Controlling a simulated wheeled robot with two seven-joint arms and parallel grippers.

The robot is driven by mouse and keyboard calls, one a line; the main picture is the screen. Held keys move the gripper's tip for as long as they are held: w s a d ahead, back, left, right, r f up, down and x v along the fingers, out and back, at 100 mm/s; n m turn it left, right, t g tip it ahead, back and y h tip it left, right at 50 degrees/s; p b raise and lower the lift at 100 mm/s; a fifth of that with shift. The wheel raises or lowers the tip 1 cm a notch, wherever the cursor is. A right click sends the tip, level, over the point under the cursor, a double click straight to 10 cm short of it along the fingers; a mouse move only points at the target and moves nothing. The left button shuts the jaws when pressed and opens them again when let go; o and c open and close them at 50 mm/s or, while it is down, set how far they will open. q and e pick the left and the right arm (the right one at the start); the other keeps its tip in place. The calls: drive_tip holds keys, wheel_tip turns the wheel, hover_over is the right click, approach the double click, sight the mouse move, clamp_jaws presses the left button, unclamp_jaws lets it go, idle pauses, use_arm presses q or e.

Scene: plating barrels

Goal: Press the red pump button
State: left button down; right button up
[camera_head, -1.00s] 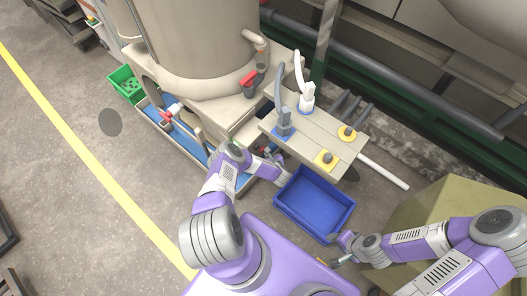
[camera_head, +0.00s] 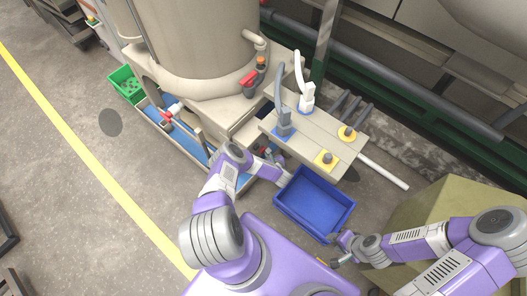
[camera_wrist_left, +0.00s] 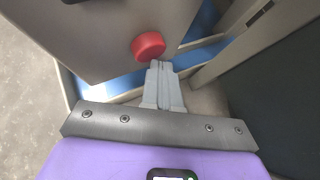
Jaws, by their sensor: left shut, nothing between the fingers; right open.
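The red button (camera_wrist_left: 148,46) is round and sits on a beige panel (camera_wrist_left: 105,35) in the left wrist view. My left gripper (camera_wrist_left: 160,66) is shut and empty, its fingertips just below and right of the button; I cannot tell whether they touch it. In the head view my left gripper (camera_head: 272,164) is low beside the beige bench and partly hidden; I cannot make out the button there. My right gripper (camera_head: 342,257) is open and empty, near the front corner of the blue bin.
The blue bin (camera_head: 290,208) stands right of my left gripper. A beige bench top (camera_head: 305,128) with grey and white connectors and two yellow-based knobs overhangs nearby. A large tank (camera_head: 195,45) is behind, a green crate (camera_head: 124,84) far left.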

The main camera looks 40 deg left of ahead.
use_arm(q)
drive_tip(key=shift+d, duration=0.4)
drive_tip(key=shift+d, duration=0.15)
drive_tip(key=d, duration=0.4)
drive_tip(key=shift+s+d, duration=0.25)
drive_tip(key=shift+d, duration=0.1)
idle(0.6)
